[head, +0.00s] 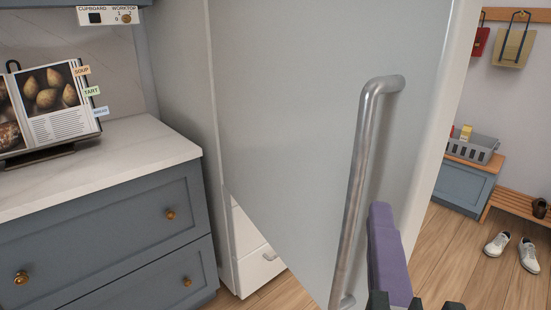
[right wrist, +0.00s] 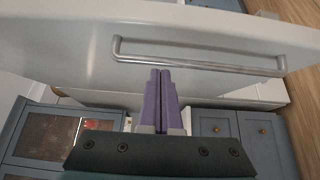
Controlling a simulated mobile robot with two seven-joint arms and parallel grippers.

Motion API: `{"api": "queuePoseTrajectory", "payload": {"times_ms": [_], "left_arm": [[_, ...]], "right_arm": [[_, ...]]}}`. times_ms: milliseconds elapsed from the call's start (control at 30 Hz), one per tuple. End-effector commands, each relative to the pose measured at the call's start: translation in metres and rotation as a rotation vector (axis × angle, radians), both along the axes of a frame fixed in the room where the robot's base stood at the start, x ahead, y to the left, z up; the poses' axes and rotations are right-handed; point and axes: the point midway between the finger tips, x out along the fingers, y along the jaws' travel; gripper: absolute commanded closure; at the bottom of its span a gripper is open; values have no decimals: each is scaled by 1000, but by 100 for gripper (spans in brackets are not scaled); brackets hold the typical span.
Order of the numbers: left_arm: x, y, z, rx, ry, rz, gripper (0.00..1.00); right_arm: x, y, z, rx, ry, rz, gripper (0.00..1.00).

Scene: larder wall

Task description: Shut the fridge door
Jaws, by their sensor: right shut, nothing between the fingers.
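The fridge door (head: 285,110) is a large pale grey panel that stands open, swung out towards me, and fills the middle of the head view. Its long metal bar handle (head: 365,165) stands upright there; the handle also crosses the right wrist view (right wrist: 200,65). The white fridge body (head: 250,250) shows low behind the door, with a drawer front. My right gripper (head: 381,206) has purple fingers, shut and empty, just right of the handle's lower part and in front of the door. Its closed fingers (right wrist: 160,72) point at the door; I cannot tell if they touch. My left gripper is not in view.
A blue-grey drawer unit (head: 110,235) with a pale worktop (head: 130,155) stands left of the fridge, bearing an open cookbook (head: 50,105). At right are a grey basket (head: 470,147) on a bench, white shoes (head: 513,250) and clear wooden floor (head: 450,265).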

Motion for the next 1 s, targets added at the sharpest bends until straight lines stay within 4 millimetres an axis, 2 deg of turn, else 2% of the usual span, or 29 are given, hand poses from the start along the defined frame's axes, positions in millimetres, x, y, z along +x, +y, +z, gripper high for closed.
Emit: {"api": "queuePoseTrajectory", "payload": {"times_ms": [100,300,433,600,1000], "left_arm": [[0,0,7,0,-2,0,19],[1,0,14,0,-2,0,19],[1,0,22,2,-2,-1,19],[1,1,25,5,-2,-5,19],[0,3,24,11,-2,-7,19]], "right_arm": [[26,-9,4,0,-3,-3,100],[64,-23,3,1,0,-3,100],[70,-42,3,-1,1,-3,100],[76,-54,1,2,2,-2,100],[77,-57,0,3,1,-2,100]]}}
